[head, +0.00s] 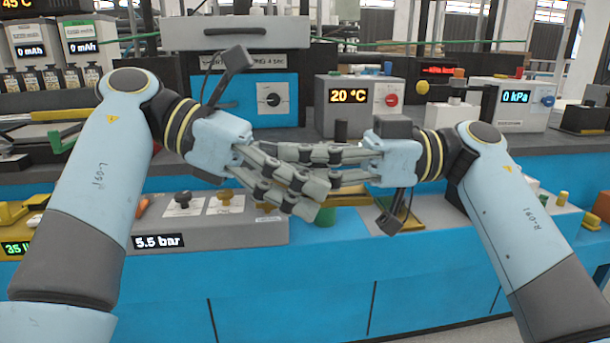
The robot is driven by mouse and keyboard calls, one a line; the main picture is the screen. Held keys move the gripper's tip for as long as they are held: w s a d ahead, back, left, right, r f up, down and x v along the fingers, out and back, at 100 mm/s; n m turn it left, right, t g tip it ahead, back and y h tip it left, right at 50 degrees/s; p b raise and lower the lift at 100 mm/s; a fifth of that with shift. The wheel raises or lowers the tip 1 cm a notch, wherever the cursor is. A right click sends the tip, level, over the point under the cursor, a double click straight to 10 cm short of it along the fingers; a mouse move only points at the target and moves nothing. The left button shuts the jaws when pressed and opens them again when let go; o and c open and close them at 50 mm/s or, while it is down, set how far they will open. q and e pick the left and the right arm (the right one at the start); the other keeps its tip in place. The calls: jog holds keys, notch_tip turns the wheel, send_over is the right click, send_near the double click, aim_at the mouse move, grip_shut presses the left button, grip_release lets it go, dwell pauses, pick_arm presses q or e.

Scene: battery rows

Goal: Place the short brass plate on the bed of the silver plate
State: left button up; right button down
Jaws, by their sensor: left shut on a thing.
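My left gripper (308,202) reaches in from the left, its grey fingers pointing down and right. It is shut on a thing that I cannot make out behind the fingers. My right gripper (285,153) reaches in from the right, its fingers pointing left behind and above the left one. The two sets of fingers overlap in the picture, and I cannot tell whether they touch or whether the right one is open. A brass-coloured flat piece (408,212) lies on the bench below my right gripper. I cannot identify the short brass plate or the silver plate for certain.
A grey panel reading 5.5 bar (225,235) is at front left. A green round part (326,216) stands below the fingers. Behind are a 20 °C box (345,115), a blue-fronted machine (268,99) and a 0 kPa box (515,113). A dark post (341,131) stands behind the fingers.

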pick_arm(q)
jog(key=shift+s, duration=0.15)
jog(key=c, duration=0.5)
pick_arm(e)
jog(key=shift+w, duration=0.1)
pick_arm(q)
jog(key=shift+c, duration=0.2)
pick_arm(e)
jog(key=c, duration=1.7)
grip_release()
pick_arm(q)
jog(key=shift+c, duration=1)
pick_arm(e)
jog(key=shift+o, duration=1.1)
jog(key=o, duration=0.3)
